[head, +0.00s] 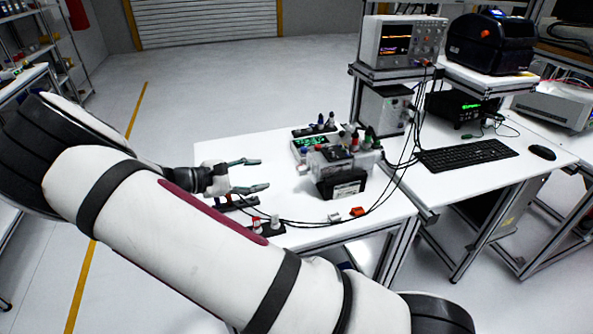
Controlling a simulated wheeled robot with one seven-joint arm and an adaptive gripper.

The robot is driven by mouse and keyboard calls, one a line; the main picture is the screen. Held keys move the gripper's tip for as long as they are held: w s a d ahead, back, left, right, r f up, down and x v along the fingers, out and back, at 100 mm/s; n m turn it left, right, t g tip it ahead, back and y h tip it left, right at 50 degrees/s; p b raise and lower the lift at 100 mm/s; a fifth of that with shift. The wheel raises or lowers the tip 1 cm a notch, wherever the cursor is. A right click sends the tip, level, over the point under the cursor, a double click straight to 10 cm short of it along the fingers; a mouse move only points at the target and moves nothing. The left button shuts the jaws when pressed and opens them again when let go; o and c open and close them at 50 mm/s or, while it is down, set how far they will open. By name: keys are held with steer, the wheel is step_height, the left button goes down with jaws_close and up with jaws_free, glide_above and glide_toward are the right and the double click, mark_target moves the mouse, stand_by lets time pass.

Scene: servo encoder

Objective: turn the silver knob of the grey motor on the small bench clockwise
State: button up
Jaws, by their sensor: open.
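A grey and black unit (341,181) stands on the white small bench (240,145), right of my gripper; it looks like the grey motor, but I cannot be sure. A visible gap lies between the fingertips and the unit. Part of the bench's left and front side is hidden behind my arm.
A green-lit board (308,147) stands behind the unit. Black cables, a small orange connector (357,212) and a dark block with red and white posts (266,228) lie in front. An oscilloscope (401,42) stands on a shelf at right. The bench's back left is clear.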

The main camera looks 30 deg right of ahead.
mark_target(297, 171)
steer(key=p+x, duration=0.2)
steer(key=x, duration=1.1)
steer(key=shift+w+d+f, duration=0.1)
steer(key=shift+w+d, duration=0.05)
steer(key=shift+d, duration=0.2)
steer(key=shift+c, duration=0.6)
jaws_close()
